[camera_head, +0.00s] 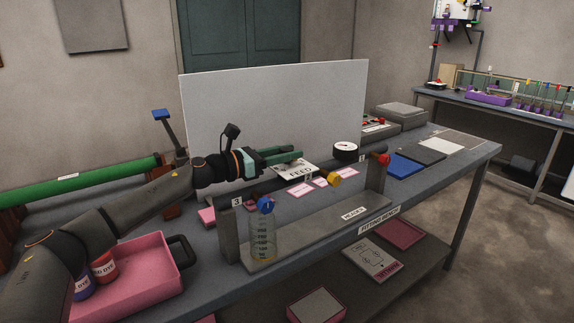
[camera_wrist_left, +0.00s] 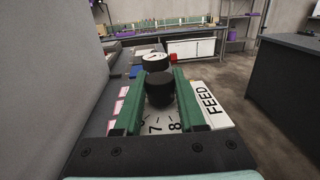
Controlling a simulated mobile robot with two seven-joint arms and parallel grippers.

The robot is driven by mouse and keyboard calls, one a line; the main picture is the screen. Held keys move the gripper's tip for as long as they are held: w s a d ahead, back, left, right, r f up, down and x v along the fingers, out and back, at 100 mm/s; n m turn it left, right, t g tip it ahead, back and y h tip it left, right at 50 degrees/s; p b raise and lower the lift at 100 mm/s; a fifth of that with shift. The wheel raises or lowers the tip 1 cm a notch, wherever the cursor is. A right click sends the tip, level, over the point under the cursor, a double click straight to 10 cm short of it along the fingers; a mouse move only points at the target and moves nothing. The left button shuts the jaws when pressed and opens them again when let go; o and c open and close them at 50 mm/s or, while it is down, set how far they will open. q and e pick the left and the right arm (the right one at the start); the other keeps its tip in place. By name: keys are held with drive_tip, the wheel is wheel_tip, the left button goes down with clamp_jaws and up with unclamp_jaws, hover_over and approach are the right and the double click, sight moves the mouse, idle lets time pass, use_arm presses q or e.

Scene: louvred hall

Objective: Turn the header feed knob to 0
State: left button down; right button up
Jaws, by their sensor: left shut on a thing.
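The black header feed knob (camera_wrist_left: 159,88) shows in the left wrist view between the two green fingers of my left gripper (camera_wrist_left: 160,85), which is shut on it. The white dial (camera_wrist_left: 158,124) under it shows the digits 7 and 8, with part of another digit at the left; the rest is hidden by the knob and fingers. I cannot see a pointer on the knob. A white FEED label (camera_wrist_left: 211,103) lies to the right of the fingers. In the head view my left gripper (camera_head: 292,154) reaches in above the FEED label (camera_head: 298,173), and the knob is hidden. My right gripper is not in view.
A clear bottle with a blue cap (camera_head: 263,235) stands in front. A grey upright panel (camera_head: 280,105) rises behind. A pink tray (camera_head: 130,275) sits at the left.

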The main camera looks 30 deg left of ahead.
use_arm(q)
drive_tip(key=shift+w+a+f+m+g+h+b, duration=0.15)
drive_tip(key=shift+m+g+h+b, duration=0.15)
drive_tip(key=shift+m+h+b, duration=0.15)
drive_tip(key=shift+m+g+h+b, duration=0.45)
drive_tip(key=shift+m+g+h, duration=0.4)
drive_tip(key=shift+h, duration=0.4)
drive_tip(key=shift+r, duration=0.2)
drive_tip(key=shift+m+g+h+b, duration=0.3)
drive_tip(key=shift+m+g+h, duration=0.4)
drive_tip(key=shift+g+h, duration=0.2)
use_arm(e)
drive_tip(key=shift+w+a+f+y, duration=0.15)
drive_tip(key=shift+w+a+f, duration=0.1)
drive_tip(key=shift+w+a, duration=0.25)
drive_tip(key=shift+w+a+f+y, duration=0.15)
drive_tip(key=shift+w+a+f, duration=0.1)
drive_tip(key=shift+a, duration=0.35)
use_arm(q)
drive_tip(key=shift+d+m, duration=0.2)
drive_tip(key=shift+m, duration=0.1)
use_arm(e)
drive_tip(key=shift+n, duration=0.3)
use_arm(q)
drive_tip(key=c, duration=0.5)
unclamp_jaws()
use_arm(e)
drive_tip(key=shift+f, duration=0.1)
